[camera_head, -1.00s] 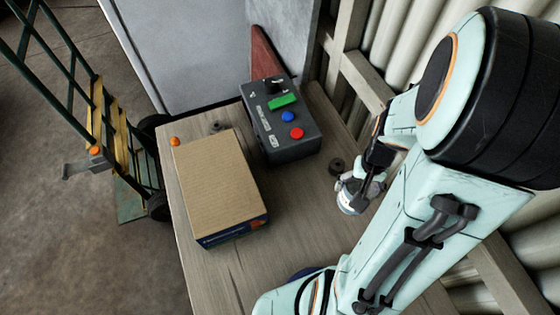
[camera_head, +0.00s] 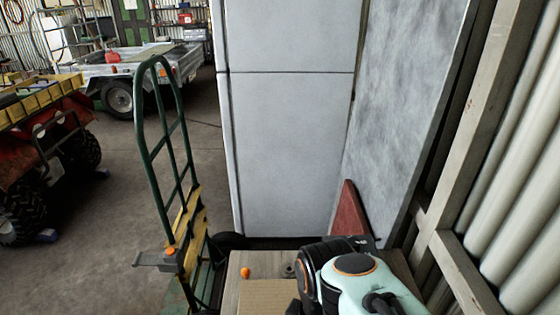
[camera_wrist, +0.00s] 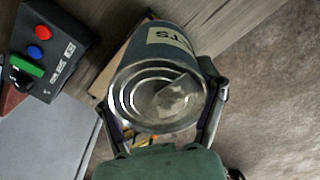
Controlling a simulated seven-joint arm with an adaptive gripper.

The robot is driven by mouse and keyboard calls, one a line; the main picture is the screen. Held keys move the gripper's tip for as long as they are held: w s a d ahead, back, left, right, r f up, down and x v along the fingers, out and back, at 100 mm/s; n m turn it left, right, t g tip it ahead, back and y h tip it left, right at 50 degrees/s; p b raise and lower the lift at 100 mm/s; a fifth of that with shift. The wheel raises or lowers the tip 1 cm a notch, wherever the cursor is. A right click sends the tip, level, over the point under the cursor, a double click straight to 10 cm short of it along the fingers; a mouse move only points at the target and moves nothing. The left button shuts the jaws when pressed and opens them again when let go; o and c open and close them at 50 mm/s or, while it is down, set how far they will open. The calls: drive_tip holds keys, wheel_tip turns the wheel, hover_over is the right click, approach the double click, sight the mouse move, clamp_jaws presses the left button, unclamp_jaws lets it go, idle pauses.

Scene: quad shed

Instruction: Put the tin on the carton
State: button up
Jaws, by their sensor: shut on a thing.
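The tin (camera_wrist: 172,62) is a grey-blue metal can with a ringed silver end and a pale lettered label. In the wrist view my gripper (camera_wrist: 160,100) is shut on it, one finger on each side. The cardboard carton (camera_head: 268,298) shows only its far part at the bottom of the head view, beside my arm. In the wrist view a tan strip of the carton (camera_wrist: 126,50) shows behind the tin, mostly hidden by it. I cannot tell the gap between tin and carton. The tin is not visible in the head view.
A dark control box (camera_wrist: 45,50) with red, blue and green parts lies at the wrist view's upper left. A small orange knob (camera_head: 245,273) sits on the wooden tabletop (camera_head: 238,262). A green hand truck (camera_head: 170,170) stands left, a pale fridge (camera_head: 285,150) behind.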

drive_tip(key=shift+s+a+r+n, duration=0.1)
drive_tip(key=shift+a+n, duration=0.2)
drive_tip(key=shift+a, duration=0.25)
drive_tip(key=shift+w+a, duration=0.2)
drive_tip(key=shift+a, duration=0.05)
drive_tip(key=w+a+f, duration=0.3)
drive_tip(key=w+f, duration=0.1)
drive_tip(key=w, duration=0.4)
approach(272, 314)
drive_tip(key=s, duration=0.1)
drive_tip(key=s+f, duration=0.1)
drive_tip(key=s, duration=0.1)
drive_tip(key=shift+f, duration=1.7)
drive_tip(key=shift+f, duration=0.1)
drive_tip(key=o, duration=1.2)
